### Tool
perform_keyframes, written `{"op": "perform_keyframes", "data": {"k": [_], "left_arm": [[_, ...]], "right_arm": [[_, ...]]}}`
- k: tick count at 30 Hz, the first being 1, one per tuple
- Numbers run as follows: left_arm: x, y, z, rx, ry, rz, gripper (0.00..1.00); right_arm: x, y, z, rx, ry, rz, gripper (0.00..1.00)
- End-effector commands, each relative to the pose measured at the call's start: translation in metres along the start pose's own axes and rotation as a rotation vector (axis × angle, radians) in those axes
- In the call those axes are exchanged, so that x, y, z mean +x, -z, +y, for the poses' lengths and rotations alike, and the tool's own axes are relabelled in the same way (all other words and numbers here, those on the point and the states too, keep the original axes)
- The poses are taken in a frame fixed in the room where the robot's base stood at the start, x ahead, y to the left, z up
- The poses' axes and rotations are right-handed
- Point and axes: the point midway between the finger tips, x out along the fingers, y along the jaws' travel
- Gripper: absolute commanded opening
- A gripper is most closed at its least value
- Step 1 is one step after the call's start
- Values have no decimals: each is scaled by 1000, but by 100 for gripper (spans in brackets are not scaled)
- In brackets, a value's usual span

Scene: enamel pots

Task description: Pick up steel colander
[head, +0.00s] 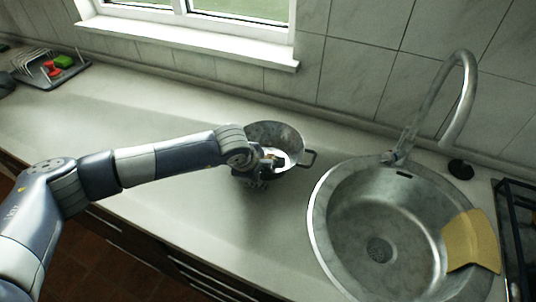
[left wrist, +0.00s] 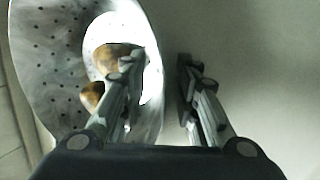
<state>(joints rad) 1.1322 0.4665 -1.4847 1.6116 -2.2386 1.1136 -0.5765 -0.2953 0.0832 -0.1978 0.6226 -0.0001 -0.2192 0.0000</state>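The steel colander (head: 262,130) stands on the counter left of the sink, with a loop handle showing on its right side. In the left wrist view its perforated wall (left wrist: 45,70) fills the left part. A white piece (left wrist: 148,30) and brownish pieces show inside it; I cannot tell what they are. My left gripper (head: 268,168) is at the colander's near side and covers part of it. In the left wrist view the fingers (left wrist: 158,75) are apart, one over the colander's inside, the other outside its rim. My right gripper is not in view.
A round steel sink (head: 345,235) with a tall faucet (head: 466,90) lies to the right, a yellow cloth (head: 470,242) over its rim. A dish rack (head: 50,72) stands far left. A stove (head: 515,215) is at the right edge. The counter left of the colander is clear.

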Motion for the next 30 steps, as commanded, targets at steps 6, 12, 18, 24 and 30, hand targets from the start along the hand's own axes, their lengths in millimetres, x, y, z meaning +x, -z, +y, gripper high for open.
{"op": "perform_keyframes", "data": {"k": [6, 12, 18, 24, 30], "left_arm": [[0, 0, 0, 0, 0, 0, 0], [-2, -1, 2, 1, -4, -2, 0], [-2, -1, 2, 1, -4, -2, 0], [-9, -2, 6, 1, -7, -2, 0], [-27, -5, 15, 1, -8, -3, 0]], "right_arm": [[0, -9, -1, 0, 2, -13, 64], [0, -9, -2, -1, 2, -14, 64], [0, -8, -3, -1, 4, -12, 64], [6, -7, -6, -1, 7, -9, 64], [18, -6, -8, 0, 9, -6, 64]]}}
